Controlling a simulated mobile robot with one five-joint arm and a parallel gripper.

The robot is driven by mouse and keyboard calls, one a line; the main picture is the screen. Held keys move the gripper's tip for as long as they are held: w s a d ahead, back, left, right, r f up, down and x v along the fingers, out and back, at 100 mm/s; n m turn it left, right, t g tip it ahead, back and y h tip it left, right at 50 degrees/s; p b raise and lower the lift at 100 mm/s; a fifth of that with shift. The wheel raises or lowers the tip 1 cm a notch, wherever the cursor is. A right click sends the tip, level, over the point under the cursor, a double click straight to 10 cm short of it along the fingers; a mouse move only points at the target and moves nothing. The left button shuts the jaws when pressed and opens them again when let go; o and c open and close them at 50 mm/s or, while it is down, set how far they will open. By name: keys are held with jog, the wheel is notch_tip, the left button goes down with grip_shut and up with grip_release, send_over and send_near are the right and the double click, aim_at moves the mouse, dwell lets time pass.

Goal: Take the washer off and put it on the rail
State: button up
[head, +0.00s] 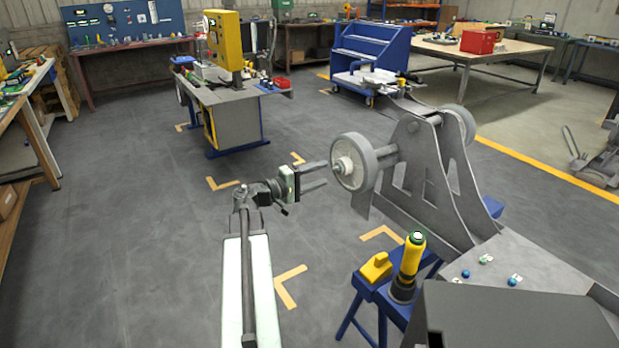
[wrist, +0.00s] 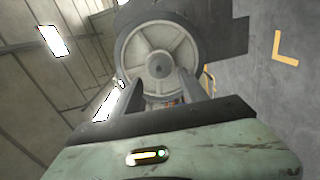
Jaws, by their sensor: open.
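A grey wheel (head: 362,172) sits on the near end of an axle on a grey upright frame (head: 445,185). A small pale round end piece (head: 342,167) shows at the wheel's centre. I cannot tell whether the washer is part of it. The wheel (wrist: 138,46) also shows face-on in the wrist view, with a dark centre (wrist: 160,65). My gripper (head: 326,173) is open and empty, left of the wheel, its fingers pointing at the hub. In the wrist view its fingers (wrist: 160,86) lie either side below the hub. I cannot pick out the rail for certain.
A blue stand (head: 366,290) with a yellow block (head: 376,267) and a yellow-black tool (head: 410,262) is at the lower right. A grey sloping surface (head: 520,262) holds small blue and green pieces. A yellow machine (head: 224,45) stands behind. Floor left of my arm is clear.

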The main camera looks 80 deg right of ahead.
jog(key=shift+x, duration=2.55)
jog(key=c, duration=0.9)
jog(key=o, duration=0.5)
jog(key=c, duration=0.5)
jog(key=shift+v, duration=3.05)
jog(key=shift+c, duration=0.2)
